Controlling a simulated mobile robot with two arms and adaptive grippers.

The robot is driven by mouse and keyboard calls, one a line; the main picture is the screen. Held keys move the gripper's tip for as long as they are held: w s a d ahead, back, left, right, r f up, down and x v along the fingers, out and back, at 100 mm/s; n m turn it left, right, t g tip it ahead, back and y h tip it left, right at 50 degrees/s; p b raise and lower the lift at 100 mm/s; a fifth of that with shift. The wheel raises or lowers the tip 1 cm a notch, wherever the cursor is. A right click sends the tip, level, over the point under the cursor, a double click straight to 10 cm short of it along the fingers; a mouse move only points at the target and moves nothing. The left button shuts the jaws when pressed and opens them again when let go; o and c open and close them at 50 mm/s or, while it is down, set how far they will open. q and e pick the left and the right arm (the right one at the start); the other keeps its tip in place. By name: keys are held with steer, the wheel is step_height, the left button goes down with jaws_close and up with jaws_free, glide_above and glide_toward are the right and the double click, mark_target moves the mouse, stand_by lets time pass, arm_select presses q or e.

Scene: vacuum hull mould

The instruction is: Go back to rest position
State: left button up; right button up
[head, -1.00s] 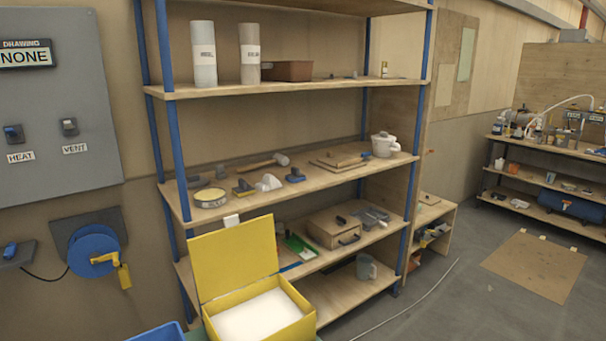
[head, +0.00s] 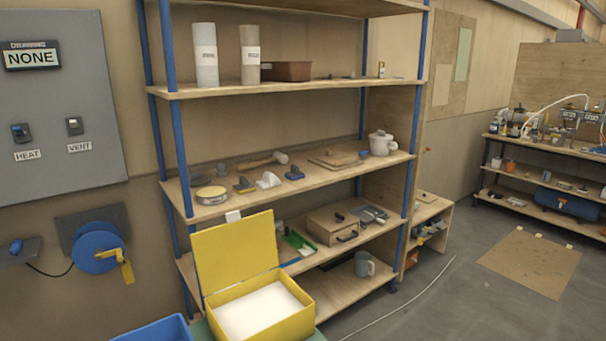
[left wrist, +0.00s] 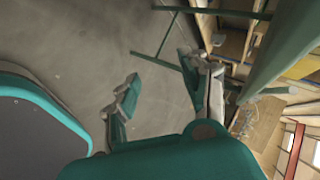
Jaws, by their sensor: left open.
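My left gripper (left wrist: 160,76) shows in the left wrist view, its two teal-and-grey fingers spread apart. It is open, with nothing between the fingers and grey floor behind them. Neither gripper shows in the head view, and my right gripper is in neither view.
A wooden shelf unit with blue posts (head: 168,150) holds tools, a white pot (head: 381,142) and rolls. In front stand an open yellow box (head: 235,250) and a blue tray (head: 158,331). A wall panel (head: 85,110) is at left.

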arm_select(q)
steer(key=s+a+f+n+g+y, duration=0.2)
steer(key=s+a+f+n+g, duration=0.15)
steer(key=s+f+n, duration=0.45)
steer(key=s+d+f+n+g+y, duration=0.1)
steer(key=s+f+n+g, duration=0.4)
steer(key=s+f, duration=0.8)
steer(key=s+n, duration=0.2)
steer(key=s, duration=0.2)
steer(key=shift+d+f+p, duration=0.3)
steer(key=shift+f+p, duration=0.05)
steer(key=shift+p, duration=0.05)
